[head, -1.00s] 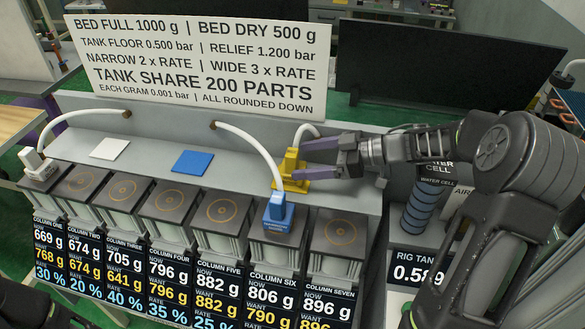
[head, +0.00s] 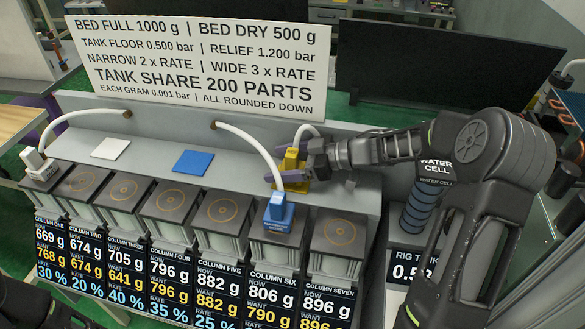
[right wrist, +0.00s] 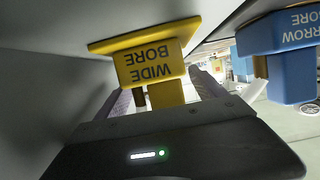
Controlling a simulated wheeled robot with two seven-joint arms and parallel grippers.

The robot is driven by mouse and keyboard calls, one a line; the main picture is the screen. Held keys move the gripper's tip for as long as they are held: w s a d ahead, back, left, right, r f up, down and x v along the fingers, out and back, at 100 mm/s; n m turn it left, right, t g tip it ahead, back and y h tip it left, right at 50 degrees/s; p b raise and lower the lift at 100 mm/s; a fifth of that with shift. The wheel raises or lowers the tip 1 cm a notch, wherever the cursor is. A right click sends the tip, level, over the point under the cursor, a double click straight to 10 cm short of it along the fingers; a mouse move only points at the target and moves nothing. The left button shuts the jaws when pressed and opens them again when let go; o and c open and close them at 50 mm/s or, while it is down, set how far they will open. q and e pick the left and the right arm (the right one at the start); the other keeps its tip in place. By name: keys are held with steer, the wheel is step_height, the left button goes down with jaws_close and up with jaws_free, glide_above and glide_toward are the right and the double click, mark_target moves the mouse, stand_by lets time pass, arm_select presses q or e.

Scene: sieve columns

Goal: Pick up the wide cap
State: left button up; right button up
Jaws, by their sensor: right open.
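The wide cap is a yellow block (head: 291,162) with a hose, standing on its grey ledge behind columns six and seven. The right wrist view shows it upside down, with the words WIDE BORE on its yellow body (right wrist: 150,66). My right gripper (head: 284,164) is at the cap, with one finger on each side of it. The fingers also show in the right wrist view (right wrist: 160,92), spread apart with the cap's narrower part between them. I cannot tell whether they touch it. My left gripper is not in view.
A blue narrow-bore cap (head: 278,212) with a white hose sits on column six, close to my right gripper. A white cap (head: 36,163) sits on column one. White (head: 110,149) and blue (head: 192,161) pads lie on the ledge. Column seven's top (head: 340,232) is bare.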

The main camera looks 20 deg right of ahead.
steer(key=shift+c, duration=0.2)
stand_by(0.4)
jaws_close()
stand_by(0.7)
steer(key=shift+r, duration=0.1)
